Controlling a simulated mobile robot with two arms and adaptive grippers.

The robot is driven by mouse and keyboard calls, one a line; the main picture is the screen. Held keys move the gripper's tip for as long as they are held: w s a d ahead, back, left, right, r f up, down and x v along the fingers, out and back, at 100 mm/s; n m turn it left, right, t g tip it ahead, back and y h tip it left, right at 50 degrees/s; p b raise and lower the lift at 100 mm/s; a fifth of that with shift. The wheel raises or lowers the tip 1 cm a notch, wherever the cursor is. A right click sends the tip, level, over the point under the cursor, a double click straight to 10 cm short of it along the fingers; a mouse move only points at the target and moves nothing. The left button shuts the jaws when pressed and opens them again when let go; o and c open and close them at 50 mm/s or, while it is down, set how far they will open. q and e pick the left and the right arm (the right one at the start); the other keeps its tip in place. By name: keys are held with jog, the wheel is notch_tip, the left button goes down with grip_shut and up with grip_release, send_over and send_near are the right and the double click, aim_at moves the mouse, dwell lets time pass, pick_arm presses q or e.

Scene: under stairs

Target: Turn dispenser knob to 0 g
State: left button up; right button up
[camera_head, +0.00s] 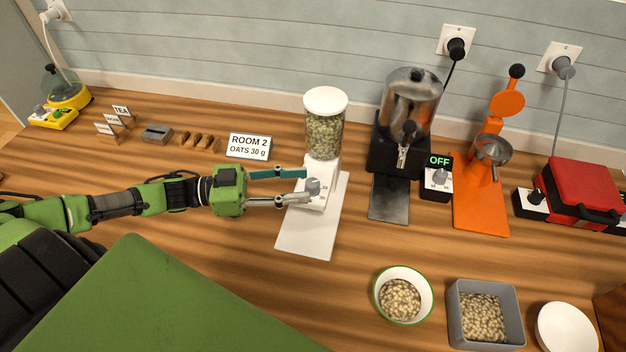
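The white dispenser (331,168) stands upright on its white base plate, with a clear jar of oats (324,135) under a white lid. Its grey knob (312,186) is on the front, with small "30" marks beside it; the knob's exact setting is too small to read. My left gripper (305,186) comes in from the left with its fingers apart. One finger is above and left of the knob; the other reaches to the knob's lower left. I cannot tell whether the fingers touch the knob. My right gripper is not in view.
A sign (249,147) reads "ROOM 2 OATS 30 g". A metal urn (409,105), an orange press (482,195) and a red appliance (584,190) stand to the right.

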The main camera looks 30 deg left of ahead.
aim_at(313, 182)
pick_arm(q)
jog(key=x, duration=0.3)
jog(key=shift+d+r+p, duration=0.1)
jog(key=shift+r+p, duration=0.05)
jog(key=shift+p, duration=0.2)
jog(key=shift+w+d, duration=0.2)
jog(key=shift+d, duration=0.15)
grip_shut()
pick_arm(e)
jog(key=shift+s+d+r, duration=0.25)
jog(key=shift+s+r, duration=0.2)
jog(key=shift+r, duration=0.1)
